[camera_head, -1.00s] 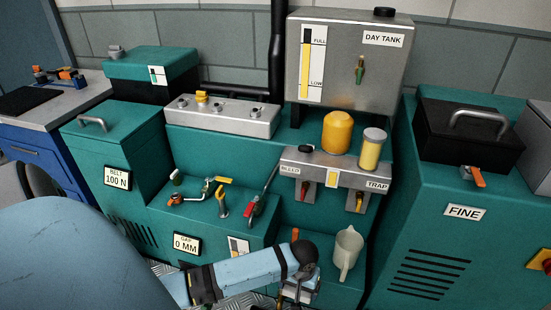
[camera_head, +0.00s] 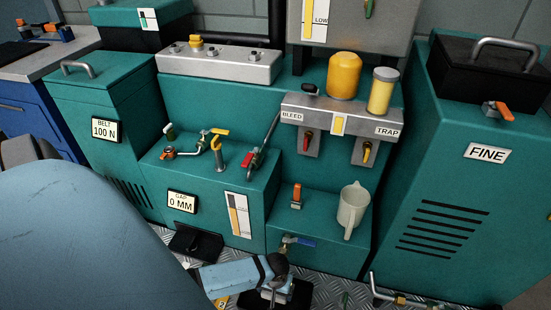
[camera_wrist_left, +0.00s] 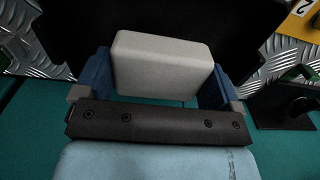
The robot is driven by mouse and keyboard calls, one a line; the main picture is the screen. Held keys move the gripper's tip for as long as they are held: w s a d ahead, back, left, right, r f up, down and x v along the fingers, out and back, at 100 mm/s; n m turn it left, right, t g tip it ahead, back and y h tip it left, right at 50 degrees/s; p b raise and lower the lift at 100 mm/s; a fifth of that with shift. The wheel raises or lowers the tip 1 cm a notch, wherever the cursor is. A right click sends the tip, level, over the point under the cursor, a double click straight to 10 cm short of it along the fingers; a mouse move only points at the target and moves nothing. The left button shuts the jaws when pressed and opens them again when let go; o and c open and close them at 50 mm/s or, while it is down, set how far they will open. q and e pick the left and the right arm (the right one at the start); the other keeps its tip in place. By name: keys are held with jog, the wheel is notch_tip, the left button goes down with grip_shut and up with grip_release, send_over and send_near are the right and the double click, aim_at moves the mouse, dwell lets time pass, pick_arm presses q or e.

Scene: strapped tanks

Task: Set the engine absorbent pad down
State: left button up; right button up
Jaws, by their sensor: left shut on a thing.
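The absorbent pad is a pale grey block (camera_wrist_left: 165,65) in the left wrist view. My left gripper (camera_wrist_left: 168,85) is shut on it, with a blue finger at each side. In the head view my left gripper (camera_head: 272,292) is low at the bottom, in front of the teal engine block, and the pad is hard to make out there. A flat black surface (camera_wrist_left: 85,25) lies behind the pad in the wrist view. I cannot tell whether the pad touches it. My right gripper is not in view.
A beige jug (camera_head: 352,208) stands on the teal ledge above and right of the gripper. A blue-handled valve (camera_head: 298,241) sticks out just above the gripper. Metal tread-plate floor (camera_head: 345,292) shows around it, with a pipe and valve at the right.

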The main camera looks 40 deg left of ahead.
pick_arm(q)
notch_tip(320, 180, down, 2)
jog(key=shift+f+b, duration=0.2)
jog(key=shift+b, duration=0.2)
notch_tip(320, 180, down, 4)
jog(key=shift+r+b, duration=0.25)
jog(key=shift+b, duration=0.75)
jog(key=shift+r, duration=0.1)
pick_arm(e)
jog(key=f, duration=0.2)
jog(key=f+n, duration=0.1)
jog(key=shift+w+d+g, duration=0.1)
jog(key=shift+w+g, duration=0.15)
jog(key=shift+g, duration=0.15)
pick_arm(q)
jog(key=o, duration=0.5)
jog(key=shift+o, duration=0.2)
notch_tip(320, 180, up, 5)
jog(key=p, duration=0.3)
jog(key=shift+r, duration=0.15)
notch_tip(320, 180, up, 7)
jog(key=p, duration=0.3)
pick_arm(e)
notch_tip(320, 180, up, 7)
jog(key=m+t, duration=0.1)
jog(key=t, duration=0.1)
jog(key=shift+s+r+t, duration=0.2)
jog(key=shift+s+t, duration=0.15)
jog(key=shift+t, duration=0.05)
